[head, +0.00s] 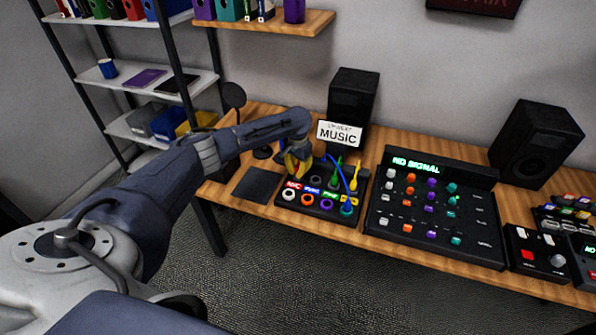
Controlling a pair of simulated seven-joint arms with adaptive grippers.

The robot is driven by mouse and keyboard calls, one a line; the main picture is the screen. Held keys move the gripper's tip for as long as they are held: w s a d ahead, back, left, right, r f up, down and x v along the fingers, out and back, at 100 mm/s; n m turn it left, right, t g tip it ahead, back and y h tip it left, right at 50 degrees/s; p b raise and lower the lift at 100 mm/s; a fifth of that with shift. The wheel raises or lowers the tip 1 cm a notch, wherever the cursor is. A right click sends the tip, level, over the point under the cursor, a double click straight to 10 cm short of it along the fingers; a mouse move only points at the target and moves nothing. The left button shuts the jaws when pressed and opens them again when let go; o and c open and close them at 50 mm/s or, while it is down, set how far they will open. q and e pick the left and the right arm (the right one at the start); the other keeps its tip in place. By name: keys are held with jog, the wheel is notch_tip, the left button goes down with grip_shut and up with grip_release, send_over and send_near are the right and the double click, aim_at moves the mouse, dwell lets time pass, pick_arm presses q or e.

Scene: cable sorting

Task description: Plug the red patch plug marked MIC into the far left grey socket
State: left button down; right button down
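The patch box (364,187) stands on the desk with a row of coloured labels and a row of ringed sockets. The grey socket (288,196) is at the far left of the front row, below the red MIC label (293,185). The ring shows an empty dark hole. My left gripper (297,167) is over the back left of the box, behind the red label. Yellow and a little red show at its fingers. It is too small to tell whether it grips the red plug, which I cannot make out clearly. My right gripper is out of view.
Blue and green-yellow cables (350,179) rise from the box's right half. A MUSIC sign (339,133) and a speaker (352,92) stand behind. A mixer (437,210) is close on the right. A dark pad (257,185) lies left of the box.

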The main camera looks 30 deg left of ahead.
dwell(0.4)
pick_arm(q)
jog(key=c, duration=0.9)
grip_release()
jog(key=shift+r, duration=3.45)
jog(key=shift+a, duration=0.1)
